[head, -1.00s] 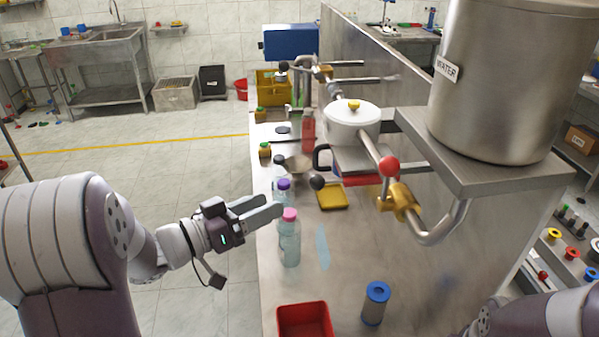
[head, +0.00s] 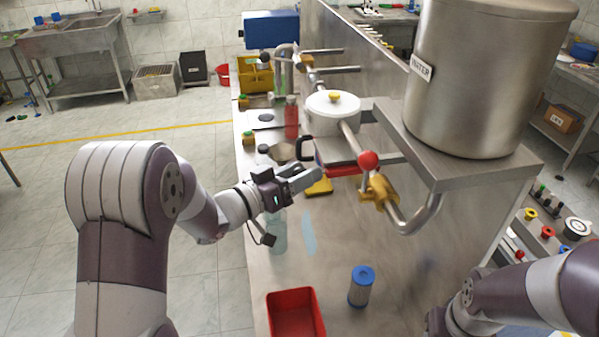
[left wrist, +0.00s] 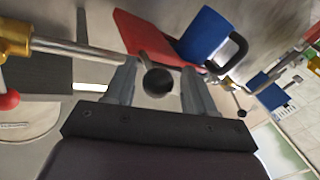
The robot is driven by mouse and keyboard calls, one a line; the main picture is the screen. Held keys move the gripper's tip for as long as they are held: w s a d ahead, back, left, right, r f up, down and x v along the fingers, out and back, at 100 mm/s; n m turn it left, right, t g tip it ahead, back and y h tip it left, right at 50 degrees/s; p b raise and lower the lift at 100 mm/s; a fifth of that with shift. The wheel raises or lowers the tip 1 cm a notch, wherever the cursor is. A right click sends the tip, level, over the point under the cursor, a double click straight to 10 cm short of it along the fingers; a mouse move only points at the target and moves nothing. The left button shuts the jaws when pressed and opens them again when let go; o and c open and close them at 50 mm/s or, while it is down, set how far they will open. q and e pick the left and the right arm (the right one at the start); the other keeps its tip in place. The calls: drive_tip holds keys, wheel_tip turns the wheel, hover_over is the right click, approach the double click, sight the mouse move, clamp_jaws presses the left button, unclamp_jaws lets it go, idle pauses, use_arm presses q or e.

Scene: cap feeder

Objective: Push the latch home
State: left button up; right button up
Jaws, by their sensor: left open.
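A black ball knob (left wrist: 157,82) on a short grey stem shows in the left wrist view, in front of a red plate (left wrist: 140,38). I take it for the latch handle, though I cannot tell how far it is pushed in. My left gripper (head: 316,177) is open, with its fingers pointing right toward the red plate's end (head: 340,170) below the white pot. In the left wrist view the knob appears between the two open fingers (left wrist: 160,68); contact cannot be told. In the head view the gripper hides the knob. My right gripper's fingers are not shown.
A pipe with a red ball (head: 368,160) and brass valve (head: 380,190) stands close right of the gripper. A white pot (head: 330,118) is above it. A clear bottle (head: 279,235) stands below the wrist. A red bin (head: 295,312) and blue-capped cylinder (head: 361,290) are in front.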

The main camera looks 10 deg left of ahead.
use_arm(q)
drive_tip(key=shift+s+d, duration=0.1)
clamp_jaws()
drive_tip(key=shift+w+a+r, duration=0.1)
drive_tip(key=shift+w+a, duration=0.15)
drive_tip(key=shift+w, duration=0.2)
drive_tip(key=shift+w+a, duration=0.2)
drive_tip(key=shift+w, duration=0.25)
drive_tip(key=shift+s, duration=0.1)
drive_tip(key=shift+c, duration=0.3)
unclamp_jaws()
drive_tip(key=shift+o, duration=0.3)
drive_tip(key=shift+w+a, duration=0.15)
drive_tip(key=shift+w, duration=0.15)
drive_tip(key=shift+s, duration=0.15)
